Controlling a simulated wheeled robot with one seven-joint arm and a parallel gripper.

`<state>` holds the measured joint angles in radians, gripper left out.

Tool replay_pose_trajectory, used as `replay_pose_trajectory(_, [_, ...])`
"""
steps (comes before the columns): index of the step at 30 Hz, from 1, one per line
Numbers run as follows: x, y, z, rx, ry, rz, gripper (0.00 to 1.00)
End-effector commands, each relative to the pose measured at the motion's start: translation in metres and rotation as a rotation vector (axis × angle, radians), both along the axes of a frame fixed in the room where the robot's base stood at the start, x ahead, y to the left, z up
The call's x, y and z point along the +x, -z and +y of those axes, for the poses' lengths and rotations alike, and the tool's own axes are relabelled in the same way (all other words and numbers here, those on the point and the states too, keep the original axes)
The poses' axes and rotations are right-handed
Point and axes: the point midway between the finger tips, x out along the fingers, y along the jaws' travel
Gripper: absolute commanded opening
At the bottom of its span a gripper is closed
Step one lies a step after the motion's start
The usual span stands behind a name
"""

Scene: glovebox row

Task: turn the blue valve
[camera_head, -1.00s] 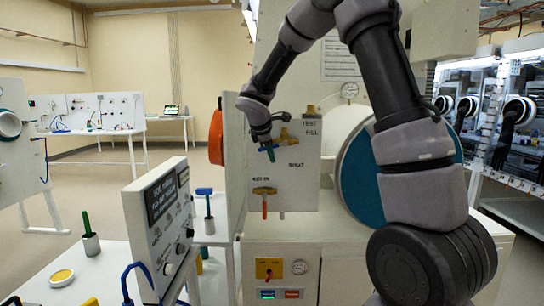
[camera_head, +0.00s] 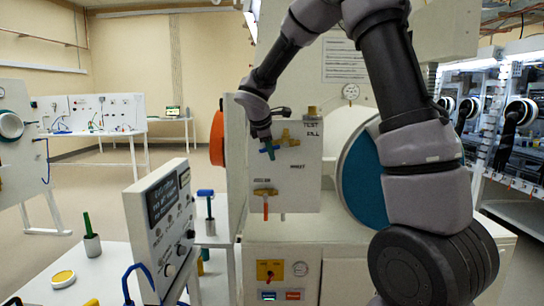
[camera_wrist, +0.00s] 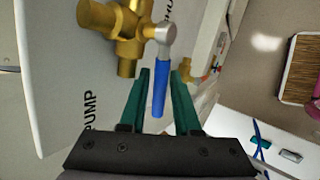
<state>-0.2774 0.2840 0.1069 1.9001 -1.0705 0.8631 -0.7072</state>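The blue valve has a straight blue lever (camera_wrist: 160,90) on a silver hub, fixed to a brass body (camera_wrist: 124,30) on a white panel marked PUMP. In the wrist view, my gripper (camera_wrist: 160,76) is open, its green fingers either side of the lever. A gap shows on both sides, so it is not clamped. The lever points from the hub toward my palm. In the head view, my gripper (camera_head: 267,147) is at the upper left of the panel, and the brass body (camera_head: 288,138) shows beside it. The lever is mostly hidden there.
Below on the same panel is a brass valve with an orange handle (camera_head: 265,206). A yellow switch plate (camera_head: 269,270) is on the cabinet. A round blue door (camera_head: 362,180) stands right. A slanted control box (camera_head: 163,225) and an orange disc (camera_head: 217,138) are left.

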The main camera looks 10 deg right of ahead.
Motion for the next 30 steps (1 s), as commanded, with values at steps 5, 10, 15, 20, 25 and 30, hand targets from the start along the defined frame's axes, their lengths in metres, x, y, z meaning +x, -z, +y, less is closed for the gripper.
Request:
replay_pose_trajectory(5, [-0.019, -0.032, 0.014, 0.003, -0.003, -0.004, 0.31])
replay_pose_trajectory(10, [-0.033, -0.055, 0.022, 0.002, -0.002, -0.003, 0.31])
replay_pose_trajectory(15, [-0.041, -0.066, 0.027, 0.001, -0.002, -0.001, 0.31])
replay_pose_trajectory(20, [-0.042, -0.067, 0.027, 0.001, -0.002, 0.001, 0.31])
replay_pose_trajectory(25, [-0.042, -0.067, 0.027, 0.001, 0.000, 0.001, 0.16])
replay_pose_trajectory(30, [-0.054, -0.036, 0.014, 0.044, 0.087, 0.092, 0.00])
